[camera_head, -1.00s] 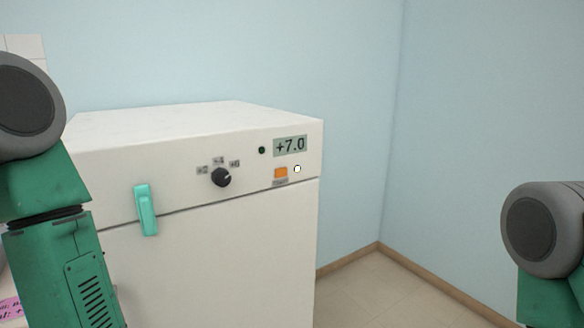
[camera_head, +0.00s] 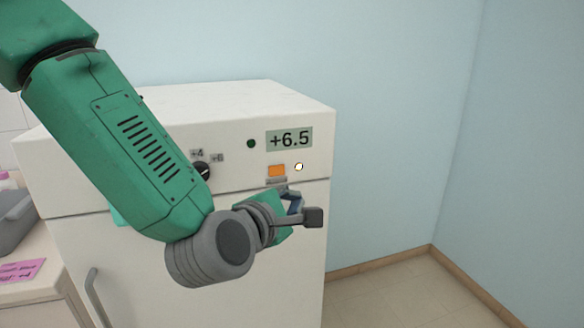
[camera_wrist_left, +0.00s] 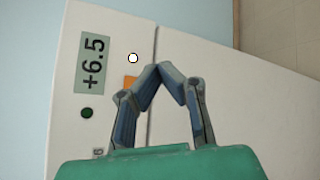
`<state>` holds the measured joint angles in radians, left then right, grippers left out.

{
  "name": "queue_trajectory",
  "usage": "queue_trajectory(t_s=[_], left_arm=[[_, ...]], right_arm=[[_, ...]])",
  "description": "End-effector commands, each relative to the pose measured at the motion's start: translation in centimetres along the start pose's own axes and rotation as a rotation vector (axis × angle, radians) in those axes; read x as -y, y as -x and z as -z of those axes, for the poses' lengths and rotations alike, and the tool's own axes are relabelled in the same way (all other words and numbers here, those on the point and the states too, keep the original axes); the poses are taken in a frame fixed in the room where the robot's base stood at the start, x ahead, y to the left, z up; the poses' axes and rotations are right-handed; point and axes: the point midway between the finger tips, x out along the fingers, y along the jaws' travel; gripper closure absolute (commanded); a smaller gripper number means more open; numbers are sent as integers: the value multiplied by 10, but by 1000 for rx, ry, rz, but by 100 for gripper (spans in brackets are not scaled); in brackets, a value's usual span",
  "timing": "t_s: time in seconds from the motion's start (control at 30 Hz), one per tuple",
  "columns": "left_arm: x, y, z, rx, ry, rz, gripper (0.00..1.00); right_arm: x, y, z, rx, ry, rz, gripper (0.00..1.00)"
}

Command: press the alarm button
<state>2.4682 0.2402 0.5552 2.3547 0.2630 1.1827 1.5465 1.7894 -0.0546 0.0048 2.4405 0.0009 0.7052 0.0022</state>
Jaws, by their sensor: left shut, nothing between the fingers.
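My left gripper (camera_head: 304,208) is shut and empty, in front of the fridge, below and slightly right of the orange button in the head view. In the left wrist view, the shut fingertips (camera_wrist_left: 160,70) are close beside the orange button (camera_wrist_left: 131,82) and partly hide it. I cannot tell whether they touch the front. My right gripper is out of view.
The display (camera_head: 289,139) reads +6.5, with a dark round indicator (camera_head: 251,143) left of it. A black knob (camera_head: 202,170) is partly behind my left arm. A counter with a pink note (camera_head: 20,271) stands left. Floor right of the fridge is clear.

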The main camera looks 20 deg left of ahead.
Motion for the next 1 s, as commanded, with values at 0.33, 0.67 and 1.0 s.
queue_trajectory(t_s=[0.33, 0.67, 1.0], left_arm=[[-2, -1, -3, 2, 9, -5, 100], [-14, -18, 7, 0, 7, -7, 100], [-36, -50, 31, 0, 9, -5, 100]], right_arm=[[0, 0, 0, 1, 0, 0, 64], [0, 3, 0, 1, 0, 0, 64], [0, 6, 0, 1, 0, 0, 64]])
